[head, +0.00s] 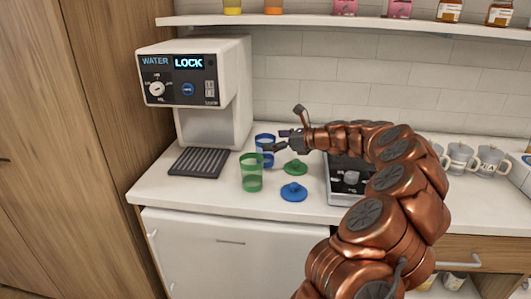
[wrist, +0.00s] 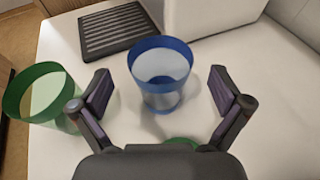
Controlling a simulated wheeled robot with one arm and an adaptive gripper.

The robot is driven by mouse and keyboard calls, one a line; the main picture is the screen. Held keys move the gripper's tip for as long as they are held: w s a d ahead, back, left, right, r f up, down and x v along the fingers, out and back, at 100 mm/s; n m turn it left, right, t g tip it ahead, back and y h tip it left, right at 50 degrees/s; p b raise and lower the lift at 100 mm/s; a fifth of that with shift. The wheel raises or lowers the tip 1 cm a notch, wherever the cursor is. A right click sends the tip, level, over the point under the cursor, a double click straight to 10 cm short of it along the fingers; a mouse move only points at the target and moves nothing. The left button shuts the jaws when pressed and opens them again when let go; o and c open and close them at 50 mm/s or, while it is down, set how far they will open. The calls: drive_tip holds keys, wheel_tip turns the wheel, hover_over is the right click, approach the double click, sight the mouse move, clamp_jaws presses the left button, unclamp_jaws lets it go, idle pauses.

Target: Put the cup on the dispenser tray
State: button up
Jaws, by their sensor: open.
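A see-through blue cup (head: 265,139) stands upright on the white counter, partly hidden by my gripper (head: 283,141) in the head view. In the wrist view the blue cup (wrist: 167,101) stands between the two spread fingers of my open gripper (wrist: 161,90), with a gap on each side. A see-through green cup (head: 251,174) stands in front of it; in the wrist view this green cup (wrist: 45,95) is just outside the left finger. The dark slatted dispenser tray (head: 198,162) lies empty under the water dispenser (head: 195,85); the tray also shows at upper left in the wrist view (wrist: 118,28).
A green lid (head: 296,168) and a blue lid (head: 294,192) lie on the counter right of the cups. The dispenser display reads LOCK. Several grey mugs (head: 461,157) stand at right. A shelf (head: 300,20) with bottles runs above. Counter between cups and tray is clear.

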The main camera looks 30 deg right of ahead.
drive_tip(key=shift+x, duration=1.7)
drive_tip(key=shift+c, duration=0.4)
